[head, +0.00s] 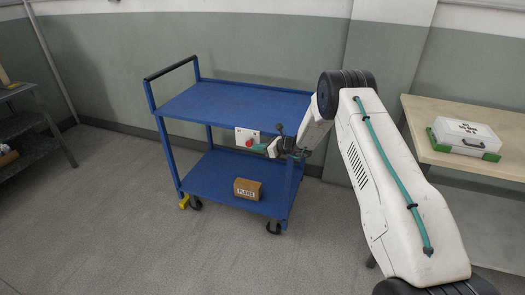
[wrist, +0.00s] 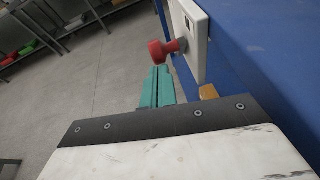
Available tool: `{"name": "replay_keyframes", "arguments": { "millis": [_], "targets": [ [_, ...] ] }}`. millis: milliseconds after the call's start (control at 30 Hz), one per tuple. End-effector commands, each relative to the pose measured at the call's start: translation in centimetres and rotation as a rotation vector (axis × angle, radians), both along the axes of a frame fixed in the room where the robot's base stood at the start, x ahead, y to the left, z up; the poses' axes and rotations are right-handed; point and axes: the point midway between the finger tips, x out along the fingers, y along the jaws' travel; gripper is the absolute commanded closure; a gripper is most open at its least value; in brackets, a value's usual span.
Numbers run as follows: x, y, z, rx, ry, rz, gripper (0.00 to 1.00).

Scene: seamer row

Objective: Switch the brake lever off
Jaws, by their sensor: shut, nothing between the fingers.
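A white plate (head: 241,134) is fixed to the blue cart's (head: 235,104) near side. It carries a red knob (head: 250,143) that sticks out from its face. In the wrist view the plate (wrist: 190,32) is at the top right, with the red knob (wrist: 168,48) standing out to the left. My gripper (head: 263,147) has teal fingers, closed together and empty. In the wrist view the gripper's fingertips (wrist: 158,70) are just below the knob; I cannot tell whether they touch it. Markings on the plate are too small to read.
A box marked PLATES (head: 248,189) sits on the cart's lower shelf. A yellow pedal (head: 184,202) is by the left caster. A wooden table (head: 480,117) with a white and green case (head: 467,135) is on the right. Dark shelving (head: 28,124) stands left. Floor in front is clear.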

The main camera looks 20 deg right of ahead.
Motion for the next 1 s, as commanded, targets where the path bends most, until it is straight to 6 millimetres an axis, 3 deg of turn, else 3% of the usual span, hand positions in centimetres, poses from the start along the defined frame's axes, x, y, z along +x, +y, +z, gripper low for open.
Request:
{"name": "replay_keyframes", "arguments": {
  "millis": [1000],
  "targets": [
    [0.30,0.44,1.01,-0.101,0.071,0.002,1.00]
  ]
}}
